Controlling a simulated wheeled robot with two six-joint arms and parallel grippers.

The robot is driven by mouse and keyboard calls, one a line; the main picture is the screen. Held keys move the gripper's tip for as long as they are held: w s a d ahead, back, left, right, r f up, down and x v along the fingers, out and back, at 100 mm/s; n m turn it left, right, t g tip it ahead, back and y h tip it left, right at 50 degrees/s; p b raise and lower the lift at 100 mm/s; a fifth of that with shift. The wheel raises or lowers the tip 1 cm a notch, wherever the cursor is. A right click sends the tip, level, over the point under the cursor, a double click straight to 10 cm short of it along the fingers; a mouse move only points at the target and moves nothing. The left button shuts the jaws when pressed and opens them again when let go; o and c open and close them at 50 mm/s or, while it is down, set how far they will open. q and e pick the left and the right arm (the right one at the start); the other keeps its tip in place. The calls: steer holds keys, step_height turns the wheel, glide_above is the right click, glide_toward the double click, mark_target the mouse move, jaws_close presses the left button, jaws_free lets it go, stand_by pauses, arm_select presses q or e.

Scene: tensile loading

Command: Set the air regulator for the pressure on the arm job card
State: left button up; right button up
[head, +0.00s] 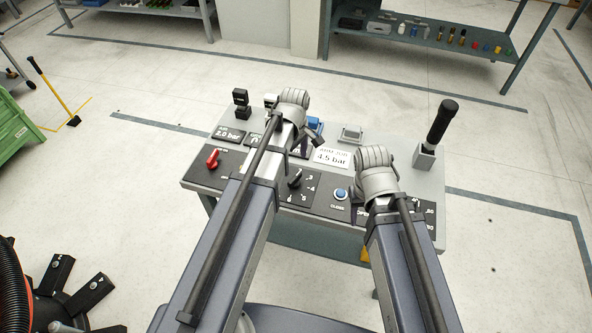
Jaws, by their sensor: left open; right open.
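The arm job card (338,158) stands upright on the grey bench console and reads 4.5 bar. The air regulator's black knob (295,178) sits on the dark front panel, with numbers including 3, 4 and 5 around its right side. Its left part is hidden by my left arm, and I cannot tell its exact setting. My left gripper (312,137) is open above the console's back middle, beyond the knob; the wrist hides most of it. My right gripper (359,194) is open over the panel's right part, near the blue button, mostly hidden under its wrist.
A second card (229,134) reads 2.0 bar. A red valve handle (212,158), a blue button (341,194) marked CLOSE and a tall black-handled lever (441,122) rise from the console.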

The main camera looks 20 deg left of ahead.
mark_target(295, 177)
arm_select(q)
steer(key=shift+f+b, duration=3.85)
steer(key=shift+f, duration=0.1)
steer(key=shift+r, duration=0.1)
steer(key=shift+c, duration=0.2)
steer(key=c, duration=1.2)
